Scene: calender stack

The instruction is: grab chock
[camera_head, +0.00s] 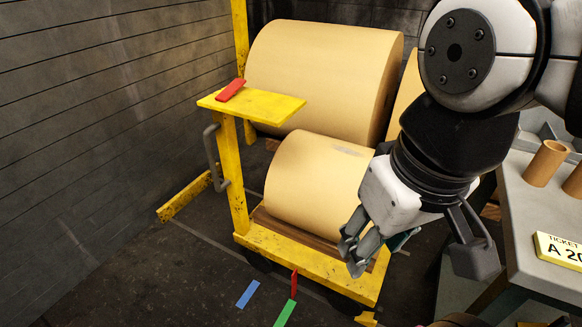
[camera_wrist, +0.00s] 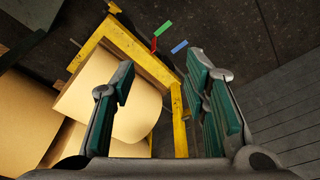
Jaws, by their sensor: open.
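Nothing in view is plainly marked as a chock. A small red piece (camera_head: 294,282) is at the front lower edge of the yellow cart (camera_head: 300,262), near the floor. It also shows in the wrist view (camera_wrist: 154,44). Another red, flat block (camera_head: 231,90) lies on the cart's yellow shelf (camera_head: 262,104). My gripper (camera_head: 412,255) is open, at the right of the cart's front and beside the lower roll. In the wrist view my gripper (camera_wrist: 163,88) has its teal-padded fingers spread, with nothing held between them.
Two tan rolls, an upper (camera_head: 320,75) and a lower (camera_head: 312,180), lie on the cart. A blue strip (camera_head: 248,294) and a green strip (camera_head: 285,313) are on the dark floor. A grey table (camera_head: 530,230) with a ticket sign (camera_head: 560,250) stands at right.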

